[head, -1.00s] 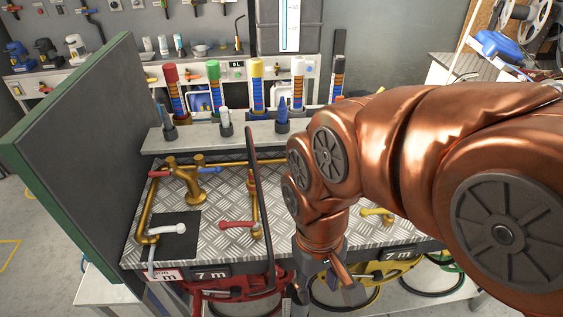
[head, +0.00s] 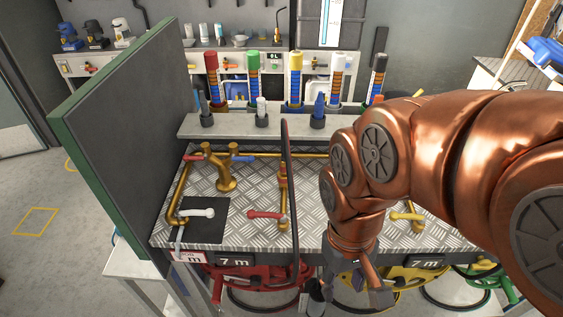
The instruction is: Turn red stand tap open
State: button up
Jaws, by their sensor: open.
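A tap with a red lever (head: 266,214) sits on an upright brass pipe (head: 283,196) on the checker-plate bench top. The lever points left from the pipe. A second, smaller red lever (head: 193,157) is on the left arm of a forked brass fitting (head: 227,170), with a blue lever on its right arm. My gripper (head: 345,291) is open and empty. It hangs at the bench's front edge, to the right of and nearer than the red-lever tap, not touching it. My arm hides part of the bench's right side.
A black upright hose (head: 289,190) stands between tap and gripper. A tall dark panel (head: 125,130) closes the left side. A white lever (head: 197,212) lies front left, a yellow lever (head: 405,216) right. Red (head: 250,285) and yellow reels hang below the front edge.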

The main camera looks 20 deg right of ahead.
aim_at(252, 213)
jog(key=z, duration=1.55)
jog(key=k, duration=1.15)
jog(key=u, duration=1.7)
jog(key=i, duration=0.5)
